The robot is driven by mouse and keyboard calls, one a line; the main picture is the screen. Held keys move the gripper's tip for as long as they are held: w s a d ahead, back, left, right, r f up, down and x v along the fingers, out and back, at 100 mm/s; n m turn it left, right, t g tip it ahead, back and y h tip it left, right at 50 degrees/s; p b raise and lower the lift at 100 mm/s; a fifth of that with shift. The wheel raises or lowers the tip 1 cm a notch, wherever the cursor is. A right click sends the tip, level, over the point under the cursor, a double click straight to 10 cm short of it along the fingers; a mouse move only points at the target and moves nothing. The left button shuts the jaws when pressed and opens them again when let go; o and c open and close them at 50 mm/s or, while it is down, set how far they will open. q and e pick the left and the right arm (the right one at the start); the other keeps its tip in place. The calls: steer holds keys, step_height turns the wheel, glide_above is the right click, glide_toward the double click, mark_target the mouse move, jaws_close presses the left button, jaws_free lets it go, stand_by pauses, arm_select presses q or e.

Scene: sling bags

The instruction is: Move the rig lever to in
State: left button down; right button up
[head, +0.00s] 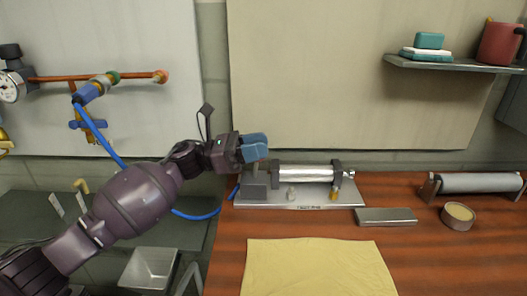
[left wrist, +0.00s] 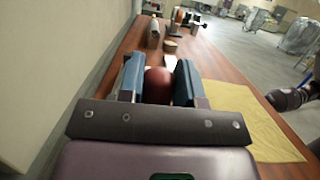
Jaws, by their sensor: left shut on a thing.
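The rig (head: 300,205) is a pale metal base plate on the wooden bench with a silver cylinder (head: 305,172) held between dark end blocks. A grey block (head: 254,187) with a short post stands at the plate's left end. My left gripper (head: 256,148) is above this block, with its blue fingers closed around the lever's top. In the left wrist view a dark red round knob (left wrist: 158,85) sits between the two blue fingers (left wrist: 157,82). The fingers hide most of the lever in the head view. My right gripper does not show clearly in either view.
A grey flat block (head: 386,217), a small round tin (head: 458,216) and a grey roller on a stand (head: 478,183) are to the right. A yellow cloth (head: 318,268) lies in front. A blue hose (head: 100,135) and copper pipe (head: 100,78) are at the left wall.

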arm_select(q)
steer(key=shift+a+f+h+b, duration=0.25)
steer(key=shift+f+h+b, duration=0.15)
steer(key=shift+f, duration=0.15)
steer(key=shift+a+h+b, duration=0.55)
steer(key=shift+h, duration=0.05)
steer(key=shift+a+r+h+b, duration=0.2)
steer(key=shift+a+h+b, duration=0.1)
steer(key=shift+h, duration=0.1)
steer(key=shift+a+r, duration=0.1)
steer(key=shift+r, duration=0.2)
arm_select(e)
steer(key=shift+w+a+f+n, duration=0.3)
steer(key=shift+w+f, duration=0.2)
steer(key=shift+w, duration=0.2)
